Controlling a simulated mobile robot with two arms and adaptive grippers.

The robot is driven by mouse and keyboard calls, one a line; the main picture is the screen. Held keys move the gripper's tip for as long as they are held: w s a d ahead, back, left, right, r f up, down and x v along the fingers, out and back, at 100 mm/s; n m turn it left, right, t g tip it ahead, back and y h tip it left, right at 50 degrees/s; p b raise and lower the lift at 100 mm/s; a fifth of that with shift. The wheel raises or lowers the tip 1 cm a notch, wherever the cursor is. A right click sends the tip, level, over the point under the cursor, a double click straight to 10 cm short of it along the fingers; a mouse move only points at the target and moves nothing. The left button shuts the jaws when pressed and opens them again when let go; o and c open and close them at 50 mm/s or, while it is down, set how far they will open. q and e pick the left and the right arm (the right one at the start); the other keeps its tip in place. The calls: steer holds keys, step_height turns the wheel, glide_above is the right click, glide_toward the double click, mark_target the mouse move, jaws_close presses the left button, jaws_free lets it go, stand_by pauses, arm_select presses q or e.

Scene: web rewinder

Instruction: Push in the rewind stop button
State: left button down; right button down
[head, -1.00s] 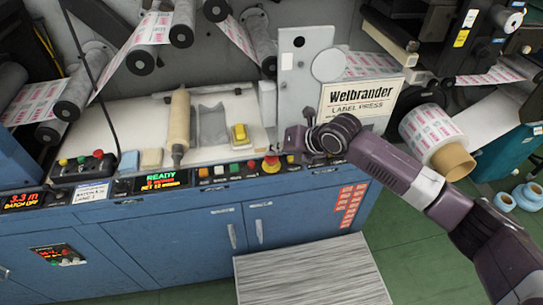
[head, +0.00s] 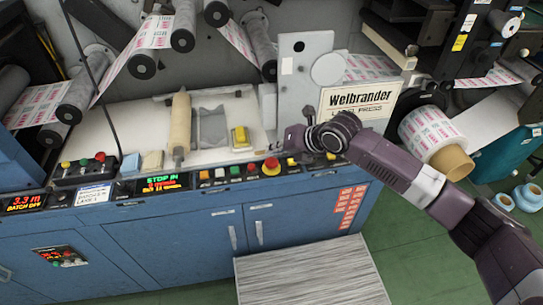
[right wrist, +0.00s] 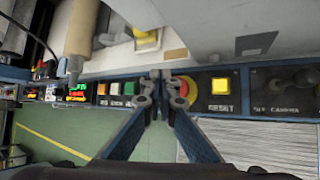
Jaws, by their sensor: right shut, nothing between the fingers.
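A row of buttons runs along the blue machine's front panel: orange (head: 204,174), white (head: 219,172), green (head: 235,170), small red (head: 252,167), a red mushroom button on a yellow base (head: 271,166), and yellow (head: 291,161). Which is the rewind stop button I cannot read. My right gripper (head: 287,146) is over the right part of this row, shut and empty. In the right wrist view its fingertips (right wrist: 160,76) lie between the green button (right wrist: 130,88) and the mushroom button (right wrist: 183,88), covering the small red one. Contact cannot be told. My left gripper is out of view.
A lit display (head: 163,183) reads "STOP IN" in green above red and yellow lines. A control box (head: 84,170) stands at left. The Welbrander plate (head: 360,103) and a label roll (head: 432,134) are near my right arm. A grey mat (head: 310,275) lies below.

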mark_target(274, 162)
steer(key=shift+r, duration=0.1)
step_height(274, 162, up, 5)
steer(key=p, duration=0.3)
steer(key=shift+p, duration=0.35)
stand_by(0.7)
